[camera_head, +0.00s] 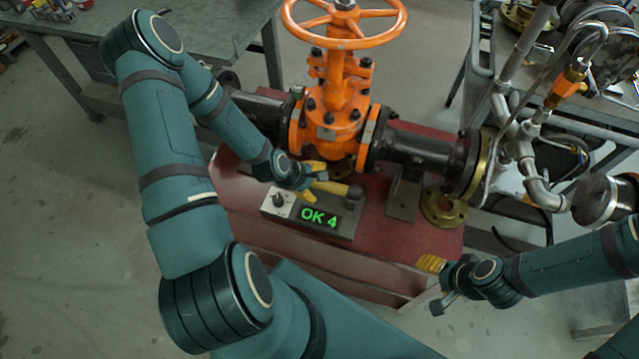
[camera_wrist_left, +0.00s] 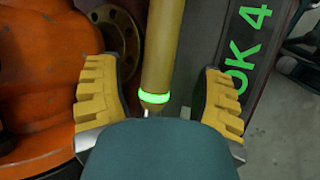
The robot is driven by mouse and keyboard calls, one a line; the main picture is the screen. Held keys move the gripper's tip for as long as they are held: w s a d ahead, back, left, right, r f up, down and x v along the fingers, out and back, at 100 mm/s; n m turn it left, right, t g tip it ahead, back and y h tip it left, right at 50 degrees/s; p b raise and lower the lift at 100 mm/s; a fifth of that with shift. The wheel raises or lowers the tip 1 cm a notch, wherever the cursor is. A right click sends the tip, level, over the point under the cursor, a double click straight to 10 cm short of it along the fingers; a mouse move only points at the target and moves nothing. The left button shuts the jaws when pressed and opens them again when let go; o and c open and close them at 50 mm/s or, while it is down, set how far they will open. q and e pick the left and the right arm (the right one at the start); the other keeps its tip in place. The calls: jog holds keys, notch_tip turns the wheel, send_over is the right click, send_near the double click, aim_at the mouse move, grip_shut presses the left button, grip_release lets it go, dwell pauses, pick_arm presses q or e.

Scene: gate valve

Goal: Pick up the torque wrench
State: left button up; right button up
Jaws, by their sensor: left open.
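The torque wrench (camera_head: 332,187) has a yellow handle and a dark head at its right end. It lies on the red stand beside the display box. In the left wrist view, the yellow wrench shaft (camera_wrist_left: 161,50) with a glowing green ring runs between my fingers. My left gripper (camera_head: 313,180) is open at the handle's left end, one finger on each side. In the left wrist view, gaps show between the shaft and both yellow finger pads (camera_wrist_left: 161,98). My right gripper (camera_head: 434,285) is open and empty at the stand's front right, away from the wrench.
A display box (camera_head: 318,215) reading "OK 4" sits just in front of the wrench. The orange gate valve (camera_head: 338,125) with its handwheel and black pipes stands behind. A brass flange (camera_head: 443,207) lies to the right. The red stand's top (camera_head: 400,238) is bare at front right.

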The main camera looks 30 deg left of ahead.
aim_at(323, 184)
pick_arm(q)
jog(key=x, duration=0.4)
jog(key=shift+w+f+b, duration=0.2)
jog(key=shift+b, duration=0.1)
grip_shut()
jog(key=shift+w+r, duration=0.1)
